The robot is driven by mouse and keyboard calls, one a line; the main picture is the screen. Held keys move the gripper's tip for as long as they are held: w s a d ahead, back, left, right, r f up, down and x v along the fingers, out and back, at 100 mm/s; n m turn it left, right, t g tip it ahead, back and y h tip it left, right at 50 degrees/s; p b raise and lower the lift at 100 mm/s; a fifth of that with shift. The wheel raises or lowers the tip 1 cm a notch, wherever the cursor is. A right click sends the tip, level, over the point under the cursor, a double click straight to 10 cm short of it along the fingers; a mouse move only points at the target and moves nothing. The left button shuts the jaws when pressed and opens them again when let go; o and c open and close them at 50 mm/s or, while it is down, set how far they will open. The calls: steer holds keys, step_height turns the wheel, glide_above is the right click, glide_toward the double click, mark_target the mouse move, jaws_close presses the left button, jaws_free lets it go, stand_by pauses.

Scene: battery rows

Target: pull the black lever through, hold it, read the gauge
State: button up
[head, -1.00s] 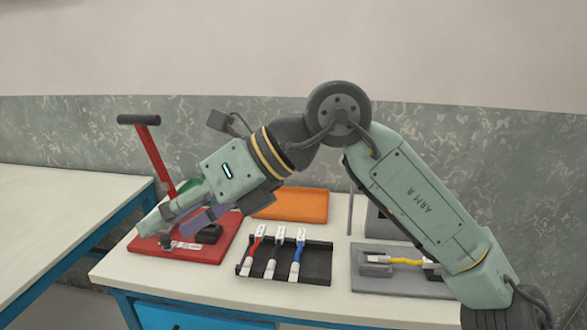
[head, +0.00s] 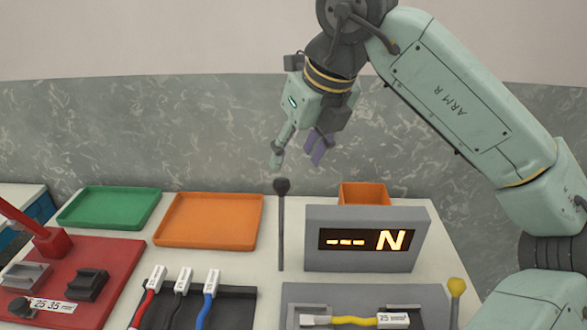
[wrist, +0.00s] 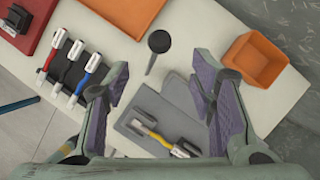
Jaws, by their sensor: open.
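The black lever (head: 281,222) is a thin dark upright rod with a round black knob, left of the gauge. Its knob also shows in the wrist view (wrist: 159,41), seen from above. The gauge (head: 318,262) is a grey box whose lit display reads "--- N". My gripper (head: 297,158) is open and empty, above the lever knob and apart from it. In the wrist view its purple-padded fingers (wrist: 160,88) are spread wide, with the knob beyond them. A yellow cable (head: 352,321) lies across the grey plate (head: 300,292) in front of the gauge, its tag reading 25.
An orange bin (head: 364,193) stands behind the gauge. An orange tray (head: 208,222) and a green tray (head: 108,209) lie left. A black rack (head: 235,313) holds red, black and blue cables. A red tool base (head: 115,262) is far left. A yellow-knobbed post (head: 455,300) stands right.

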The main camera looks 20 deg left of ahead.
mark_target(285, 182)
steer(key=p+x, duration=0.2)
steer(key=x, duration=0.8)
steer(key=shift+a+f, duration=0.15)
steer(key=shift+f, duration=0.2)
steer(key=shift+c, duration=0.5)
steer(key=shift+w, duration=0.1)
jaws_close()
